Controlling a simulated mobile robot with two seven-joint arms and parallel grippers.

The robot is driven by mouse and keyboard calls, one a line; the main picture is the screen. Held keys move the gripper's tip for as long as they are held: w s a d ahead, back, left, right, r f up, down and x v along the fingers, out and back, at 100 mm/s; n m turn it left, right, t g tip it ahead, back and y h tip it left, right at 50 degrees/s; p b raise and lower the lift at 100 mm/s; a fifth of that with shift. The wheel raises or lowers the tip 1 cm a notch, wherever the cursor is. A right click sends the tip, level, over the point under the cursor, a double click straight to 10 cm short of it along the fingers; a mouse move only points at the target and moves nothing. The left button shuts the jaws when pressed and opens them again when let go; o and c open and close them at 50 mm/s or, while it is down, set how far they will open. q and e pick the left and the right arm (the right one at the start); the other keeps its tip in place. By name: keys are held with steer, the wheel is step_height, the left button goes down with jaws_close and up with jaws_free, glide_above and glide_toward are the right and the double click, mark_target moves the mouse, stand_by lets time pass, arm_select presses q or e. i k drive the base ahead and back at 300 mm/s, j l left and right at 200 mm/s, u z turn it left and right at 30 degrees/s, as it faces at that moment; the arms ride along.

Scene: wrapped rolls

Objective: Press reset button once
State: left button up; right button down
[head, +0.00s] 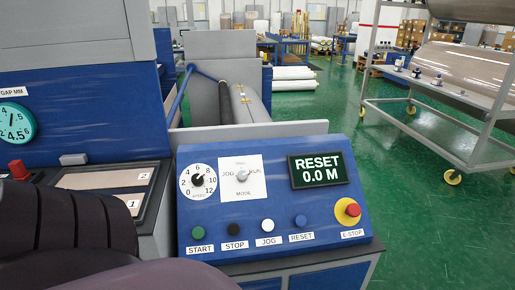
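The blue reset button (301,221) is on the sloped blue control panel (275,240), above a label reading RESET. The panel's display (318,170) reads "RESET 0.0 M". Left of the reset button are a white JOG button (267,225), a black STOP button (234,229) and a green START button (198,233). A red E-STOP knob (352,209) on a yellow base is to its right. Nothing covers the reset button. Neither of my grippers is in view. Dark, rounded shapes fill the lower left corner; I cannot tell if they are parts of my arms.
The panel also has a speed dial (198,180) and a mode switch (242,175). A blue machine with a round gauge (15,124) stands at the left. A wheeled rack (440,110) with a large roll is at the right. Green floor between is clear.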

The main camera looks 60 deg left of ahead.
mark_target(300, 220)
steer(key=u, duration=1.7)
